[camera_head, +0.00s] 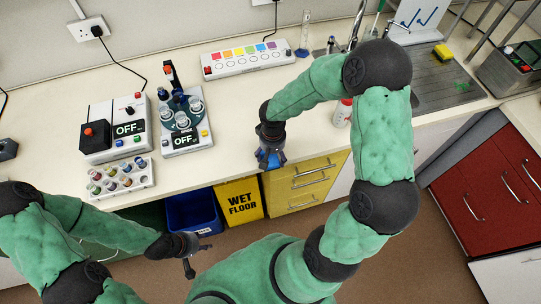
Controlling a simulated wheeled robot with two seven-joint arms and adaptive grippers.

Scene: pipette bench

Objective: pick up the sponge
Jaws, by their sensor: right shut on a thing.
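A yellow sponge (443,52) lies on the grey drainboard (425,75) by the sink, at the upper right. My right gripper (270,162) is far to the left of it, over the bench's front edge. It points down and is shut on a small blue thing (263,157), mostly hidden by the fingers, so I cannot tell what it is. My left gripper (187,265) is low in front of the bench, over the floor. Its fingers are dark and small, and I cannot tell whether they are open.
A device with glass vessels (185,138), a box reading OFF (105,128) and a rack of vials (120,178) stand on the left bench. A colored-label strip (247,60) is at the back. A red-capped bottle (342,113) stands beside my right arm. A tap (356,28) rises by the sink.

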